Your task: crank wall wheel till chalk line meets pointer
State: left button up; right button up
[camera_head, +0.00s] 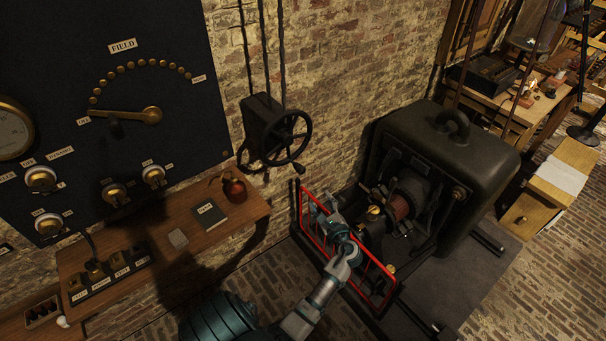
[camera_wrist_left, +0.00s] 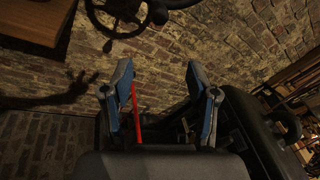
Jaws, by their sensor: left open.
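The black wall wheel (camera_head: 286,138) sits on a dark box (camera_head: 262,118) on the brick wall, with a crank knob (camera_head: 299,168) at its lower right. The wheel also shows at the top of the left wrist view (camera_wrist_left: 120,14). I cannot make out a chalk line or a pointer on it. My left gripper (camera_head: 318,198) is below the wheel, near the red railing, and apart from the wheel. In the left wrist view its two blue fingers (camera_wrist_left: 160,90) are spread with nothing between them but wall and part of the railing beyond. My right gripper is not in view.
A red railing (camera_head: 303,213) stands in front of a large dark machine (camera_head: 448,140) on the right. A wooden shelf (camera_head: 170,232) with a red-brown jug (camera_head: 235,189) is on the left, under a black panel (camera_head: 60,100) with dials. The wall between wheel and railing is clear.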

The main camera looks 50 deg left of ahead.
aim_at(303, 173)
pick_arm(q)
jog(key=w+a+m, duration=0.1)
jog(key=a+m, duration=0.1)
jog(key=a, duration=0.3)
jog(key=w+a+m+g+y, duration=0.1)
jog(key=a, duration=0.4)
jog(key=w+a+m+g, duration=0.1)
jog(key=w+a+m, duration=0.1)
jog(key=a, duration=0.3)
jog(key=shift+w+r+m, duration=0.1)
jog(key=shift+r+m, duration=0.2)
jog(key=shift+r, duration=0.1)
jog(key=shift+d, duration=0.1)
grip_shut()
